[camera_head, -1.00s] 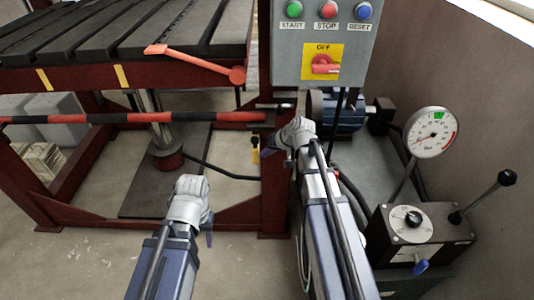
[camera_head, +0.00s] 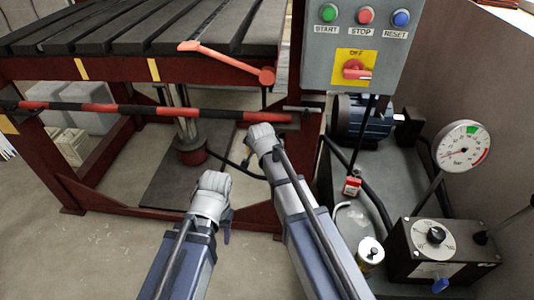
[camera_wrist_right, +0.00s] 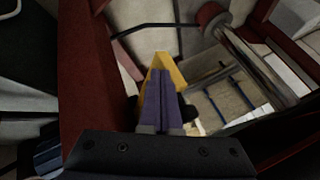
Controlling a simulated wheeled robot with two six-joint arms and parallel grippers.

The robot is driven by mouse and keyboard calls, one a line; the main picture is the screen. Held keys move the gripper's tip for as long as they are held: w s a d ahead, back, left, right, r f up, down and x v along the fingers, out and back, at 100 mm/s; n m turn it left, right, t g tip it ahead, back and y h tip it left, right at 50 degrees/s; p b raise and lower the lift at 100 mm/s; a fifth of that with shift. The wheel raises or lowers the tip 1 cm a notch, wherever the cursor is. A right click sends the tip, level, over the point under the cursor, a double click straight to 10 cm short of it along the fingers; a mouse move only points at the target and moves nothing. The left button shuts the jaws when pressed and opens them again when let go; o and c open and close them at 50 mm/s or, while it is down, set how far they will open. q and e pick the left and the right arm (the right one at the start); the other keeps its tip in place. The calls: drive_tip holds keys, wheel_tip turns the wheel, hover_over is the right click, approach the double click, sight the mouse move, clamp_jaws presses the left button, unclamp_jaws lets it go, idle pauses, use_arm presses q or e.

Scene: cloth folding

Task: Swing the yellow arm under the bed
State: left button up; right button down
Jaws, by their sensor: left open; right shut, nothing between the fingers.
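In the right wrist view the yellow arm (camera_wrist_right: 172,68) lies just behind my right gripper's purple fingers (camera_wrist_right: 163,88). These fingers are together with nothing between them; whether they touch the arm I cannot tell. The bed (camera_head: 140,32) is a dark slotted plate on a dark red frame. My left gripper (camera_head: 211,192) is open and empty, low in front of the frame, its fingers mostly hidden.
A red-and-black striped bar (camera_head: 150,111) spans the frame's front below the bed. An orange lever (camera_head: 225,61) sits on the bed edge. A control box (camera_head: 357,45), motor (camera_head: 362,118), gauge (camera_head: 462,146) and valve block (camera_head: 440,250) stand right. Floor at lower left is clear.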

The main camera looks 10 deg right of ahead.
drive_tip(key=shift+w+a, duration=1.65)
drive_tip(key=shift+w, duration=0.2)
drive_tip(key=shift+s, duration=0.1)
drive_tip(key=s, duration=0.1)
drive_tip(key=s+d, duration=0.1)
drive_tip(key=s, duration=0.1)
drive_tip(key=shift+s+d, duration=0.25)
drive_tip(key=shift+d, duration=0.15)
drive_tip(key=a+p+v, duration=0.1)
drive_tip(key=p+v, duration=0.7)
drive_tip(key=v, duration=0.2)
drive_tip(key=shift+a, duration=0.35)
drive_tip(key=shift+w, duration=0.1)
